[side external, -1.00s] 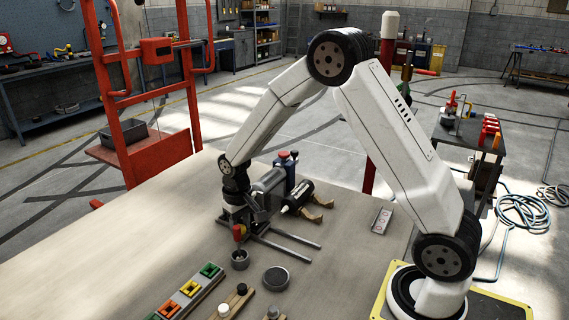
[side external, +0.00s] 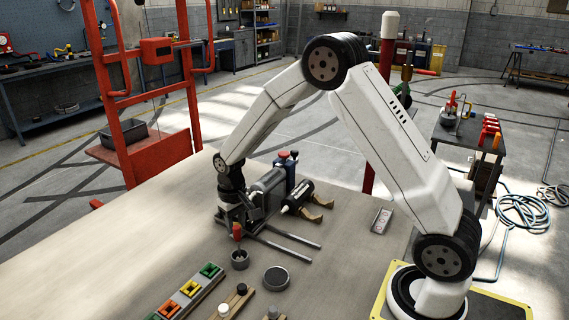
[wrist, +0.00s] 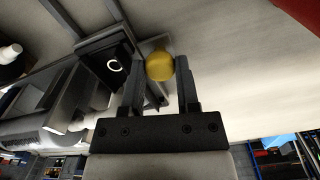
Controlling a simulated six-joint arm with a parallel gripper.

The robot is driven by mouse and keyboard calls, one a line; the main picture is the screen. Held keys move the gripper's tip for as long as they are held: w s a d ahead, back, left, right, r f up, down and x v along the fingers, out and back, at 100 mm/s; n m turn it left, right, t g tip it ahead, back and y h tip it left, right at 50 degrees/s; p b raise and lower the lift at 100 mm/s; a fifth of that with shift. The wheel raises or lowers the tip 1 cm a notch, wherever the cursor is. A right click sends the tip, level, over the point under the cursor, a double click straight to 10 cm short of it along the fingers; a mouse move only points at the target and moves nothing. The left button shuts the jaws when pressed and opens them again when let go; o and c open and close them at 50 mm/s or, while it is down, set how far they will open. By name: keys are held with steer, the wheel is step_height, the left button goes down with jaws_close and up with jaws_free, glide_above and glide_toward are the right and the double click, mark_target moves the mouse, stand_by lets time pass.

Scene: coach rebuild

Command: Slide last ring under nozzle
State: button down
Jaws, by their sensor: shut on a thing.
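My gripper (wrist: 160,68) is shut on a yellow round piece (wrist: 159,66), which sits between its fingertips in the wrist view. I cannot tell whether this piece is the ring or a knob. Beside it on the left is a dark block with a white circle (wrist: 115,64). In the side view my gripper (side external: 234,216) is low over the table, at the left of a bench device with a grey cylinder (side external: 268,187) and two rails (side external: 289,238). A red piece (side external: 237,231) shows just below it. I cannot clearly make out the nozzle, and the contact point is too small to see.
A small grey cup (side external: 239,260) and a round dish (side external: 276,278) stand in front. A tray (side external: 187,298) holds green, yellow and orange pieces. The table's left side is clear.

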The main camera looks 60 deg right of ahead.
steer(key=shift+w, duration=1.05)
steer(key=c, duration=0.6)
jaws_free()
steer(key=shift+r, duration=0.15)
steer(key=shift+r, duration=3.8)
steer(key=shift+s, duration=0.15)
steer(key=s+a+n+t, duration=0.1)
steer(key=s, duration=0.5)
steer(key=s+a+f, duration=0.1)
steer(key=s+a, duration=0.1)
steer(key=s, duration=0.4)
steer(key=s+a+f+n+t, duration=0.1)
steer(key=s, duration=0.6)
steer(key=shift+s+a+f+n+t, duration=0.1)
steer(key=shift+a+f+n+t, duration=0.05)
steer(key=shift+a+n+t, duration=0.15)
